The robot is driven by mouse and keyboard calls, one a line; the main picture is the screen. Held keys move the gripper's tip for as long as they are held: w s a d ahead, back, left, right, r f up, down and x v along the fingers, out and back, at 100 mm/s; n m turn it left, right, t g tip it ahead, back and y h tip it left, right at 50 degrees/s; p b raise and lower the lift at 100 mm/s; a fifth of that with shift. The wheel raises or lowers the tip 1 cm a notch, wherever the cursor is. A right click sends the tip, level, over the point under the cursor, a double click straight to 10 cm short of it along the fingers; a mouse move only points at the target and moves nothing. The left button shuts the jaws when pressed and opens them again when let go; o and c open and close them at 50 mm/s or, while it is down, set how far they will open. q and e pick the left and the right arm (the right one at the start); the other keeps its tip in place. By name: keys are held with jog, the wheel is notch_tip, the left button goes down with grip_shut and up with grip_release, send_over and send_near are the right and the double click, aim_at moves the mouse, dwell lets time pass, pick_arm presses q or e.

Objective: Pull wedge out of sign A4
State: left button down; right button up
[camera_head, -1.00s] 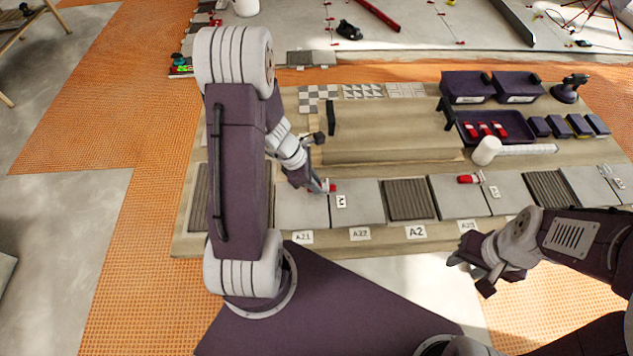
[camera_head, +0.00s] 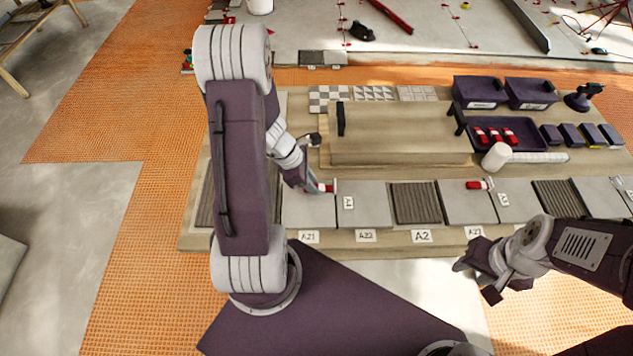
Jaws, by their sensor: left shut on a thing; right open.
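My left gripper (camera_head: 316,187) is shut on a small red wedge (camera_head: 329,187), low over the joint between two grey tiles, left of a small white tag (camera_head: 348,202) whose text I cannot read surely. The fingers partly hide the wedge, so I cannot tell whether it still touches anything. A second red wedge (camera_head: 474,185) lies on the tiles further right, near another white tag (camera_head: 504,199). No sign clearly reads A4. My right gripper (camera_head: 470,268) is open and empty, in front of the board's near edge at the right.
Grey tiles and ribbed panels (camera_head: 414,203) line the board, with label cards (camera_head: 421,236) along its front. A dark tray (camera_head: 520,127) holds several red wedges. A white mallet (camera_head: 497,156) lies before it. A raised beige slab (camera_head: 400,130) stands behind the tiles.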

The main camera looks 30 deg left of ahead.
pick_arm(q)
jog(key=shift+s+a, duration=0.5)
jog(key=shift+a, duration=0.35)
notch_tip(320, 180, up, 6)
jog(key=p, duration=0.6)
jog(key=shift+r, duration=0.15)
